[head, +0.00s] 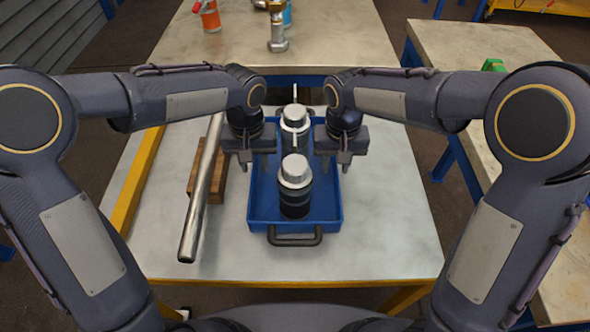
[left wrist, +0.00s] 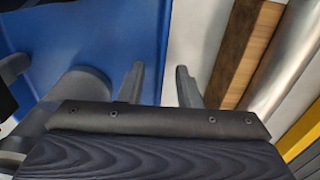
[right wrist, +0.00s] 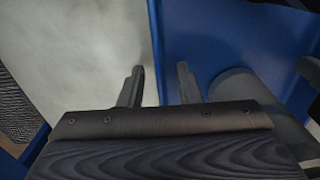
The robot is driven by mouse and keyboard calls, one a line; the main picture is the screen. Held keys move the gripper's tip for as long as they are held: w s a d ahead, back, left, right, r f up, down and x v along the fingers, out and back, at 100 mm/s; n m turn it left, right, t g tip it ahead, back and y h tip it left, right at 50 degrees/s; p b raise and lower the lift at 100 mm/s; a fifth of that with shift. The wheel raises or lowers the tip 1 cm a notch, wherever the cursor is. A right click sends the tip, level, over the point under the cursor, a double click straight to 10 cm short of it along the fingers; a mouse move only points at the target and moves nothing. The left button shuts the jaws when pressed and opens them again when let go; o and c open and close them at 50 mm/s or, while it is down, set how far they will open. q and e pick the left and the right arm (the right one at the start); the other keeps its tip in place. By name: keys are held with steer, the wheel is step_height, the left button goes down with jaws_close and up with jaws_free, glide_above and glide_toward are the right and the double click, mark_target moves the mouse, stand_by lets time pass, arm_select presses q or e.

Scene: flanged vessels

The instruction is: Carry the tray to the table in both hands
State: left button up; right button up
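The blue tray (head: 327,214) rests on the near table, with a dark handle (head: 295,239) at its near end. Two dark vessels with silver lids stand in it, a near one (head: 295,185) and a far one (head: 294,124). My left gripper (head: 254,168) is open at the tray's left side. In the left wrist view the edge of the tray (left wrist: 95,40) lies between its fingers. My right gripper (head: 336,166) is open at the right side, with the tray's edge (right wrist: 200,40) between its fingers in the right wrist view. Contact cannot be told.
A metal pipe (head: 203,190) lies across a wooden block (head: 216,176), close to the tray's left. The near table (head: 390,220) is bare right of the tray. Another table (head: 345,40) behind holds a metal fitting (head: 277,35) and a red canister (head: 209,17). A side table (head: 460,45) stands right.

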arm_select(q)
jaws_close()
arm_select(e)
jaws_close()
arm_select(q)
steer(key=shift+w+r, duration=0.1)
steer(key=shift+r, duration=0.15)
arm_select(e)
steer(key=shift+w+r, duration=0.1)
steer(key=shift+r, duration=0.15)
